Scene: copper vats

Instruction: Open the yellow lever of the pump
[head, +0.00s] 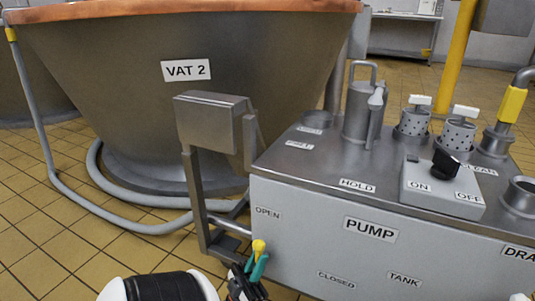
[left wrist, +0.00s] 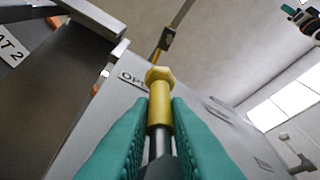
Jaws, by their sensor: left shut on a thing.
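The pump (head: 300,235) is a grey metal box with "OPEN" and "CLOSED" labels on its front. The yellow lever (head: 258,247) shows only its knobbed tip in the head view, below the "OPEN" label (head: 267,212). My left gripper (head: 255,268) is shut on the lever at the lower edge of that view. In the left wrist view, the yellow lever (left wrist: 159,100) lies between the teal fingers, its hexagonal end pointing toward the partly covered "OPEN" label (left wrist: 132,79). The fingers hide the lever's sides, and its pivot is not clearly seen.
Vat 2 (head: 190,110) stands behind, with a grey hose (head: 130,222) on the tiled floor. A metal post with a box (head: 212,122) stands just left of the pump. A switch box (head: 441,186) and fittings are on the pump's top. Floor is open at left.

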